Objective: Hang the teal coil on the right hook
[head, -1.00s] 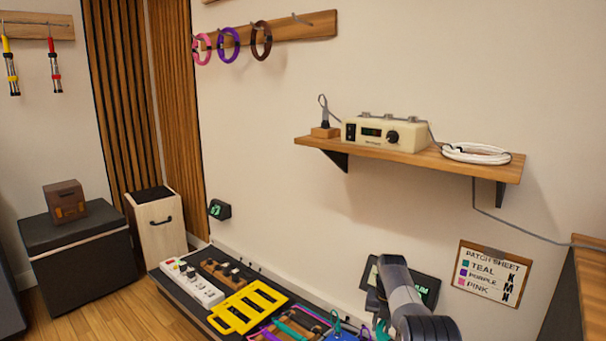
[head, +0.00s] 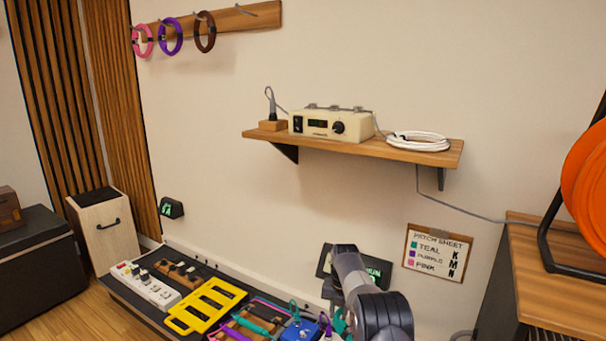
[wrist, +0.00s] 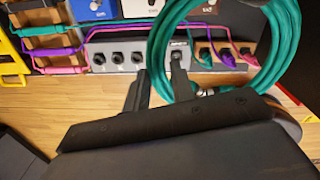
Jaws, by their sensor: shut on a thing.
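The teal coil (wrist: 157,48) is a large ring of cable in the wrist view, its upper part cut off by the frame. My gripper (wrist: 160,68) is shut on its left side, with one finger on each side of the strand. In the head view my arm hides most of the gripper and coil, low over the pedalboard. The right hook (head: 245,9) is the empty one at the right end of the wooden wall rail (head: 268,17). The other hooks hold a pink coil (head: 142,41), a purple coil (head: 171,37) and a dark brown coil (head: 205,32).
A wall shelf (head: 440,157) with an amp unit (head: 330,124) and white cable (head: 418,141) juts out below and right of the rail. The pedalboard (head: 125,297) lies below. A side table (head: 555,290) with an orange reel (head: 588,185) stands right. Wall beneath the rail is clear.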

